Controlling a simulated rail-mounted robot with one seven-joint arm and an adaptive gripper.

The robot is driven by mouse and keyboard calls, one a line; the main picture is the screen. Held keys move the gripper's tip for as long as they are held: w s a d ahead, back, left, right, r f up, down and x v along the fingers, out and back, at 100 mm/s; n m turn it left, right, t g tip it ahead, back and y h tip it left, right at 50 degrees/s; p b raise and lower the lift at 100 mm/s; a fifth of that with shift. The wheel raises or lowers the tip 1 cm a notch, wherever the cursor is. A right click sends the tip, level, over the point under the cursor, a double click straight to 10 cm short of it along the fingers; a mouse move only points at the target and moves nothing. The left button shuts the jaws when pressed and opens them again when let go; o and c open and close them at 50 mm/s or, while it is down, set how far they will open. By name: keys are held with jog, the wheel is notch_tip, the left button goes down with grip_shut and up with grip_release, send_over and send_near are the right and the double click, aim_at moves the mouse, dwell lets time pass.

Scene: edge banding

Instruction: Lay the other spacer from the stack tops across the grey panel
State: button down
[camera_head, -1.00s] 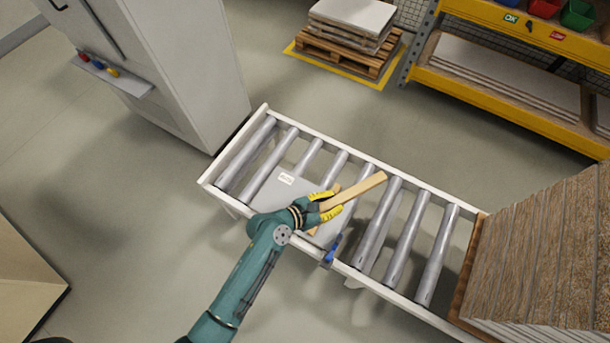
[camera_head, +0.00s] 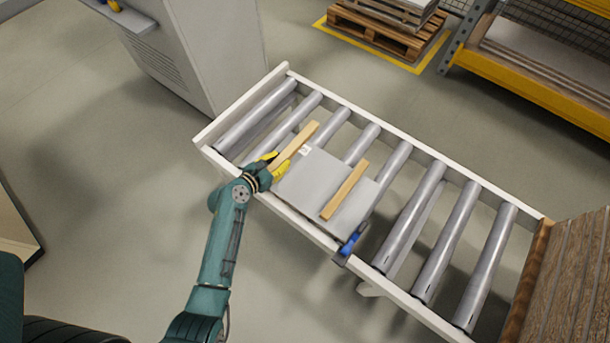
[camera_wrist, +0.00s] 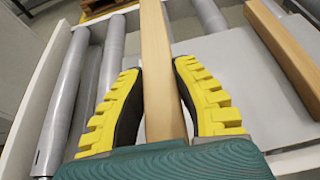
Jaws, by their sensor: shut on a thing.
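The grey panel (camera_head: 315,183) lies flat on the roller conveyor, with a small white label near its far left corner. One wooden spacer (camera_head: 345,190) lies across the panel toward its right side. My gripper (camera_head: 276,163) is shut on another wooden spacer (camera_head: 296,143) at the panel's left end. In the wrist view the held spacer (camera_wrist: 160,70) stands between the yellow-padded fingers (camera_wrist: 158,100), and the lying spacer (camera_wrist: 285,50) is to its right. I cannot tell whether the held spacer touches the panel.
The conveyor's rollers (camera_head: 402,225) sit between pale side rails. A blue clamp-like part (camera_head: 349,243) is on the near rail. A brown stack (camera_head: 565,285) stands at the right end. A grey cabinet (camera_head: 210,50) stands behind on the left.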

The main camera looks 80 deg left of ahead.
aim_at(283, 177)
notch_tip(283, 177, down, 9)
jog(key=b, duration=0.6)
jog(key=shift+f, duration=0.15)
jog(key=shift+r, duration=0.2)
jog(key=shift+f, duration=0.15)
jog(key=c, duration=0.9)
grip_release()
jog(key=shift+c, duration=0.2)
jog(key=p+v, duration=0.6)
jog(key=v, duration=0.6)
jog(key=shift+r, duration=0.2)
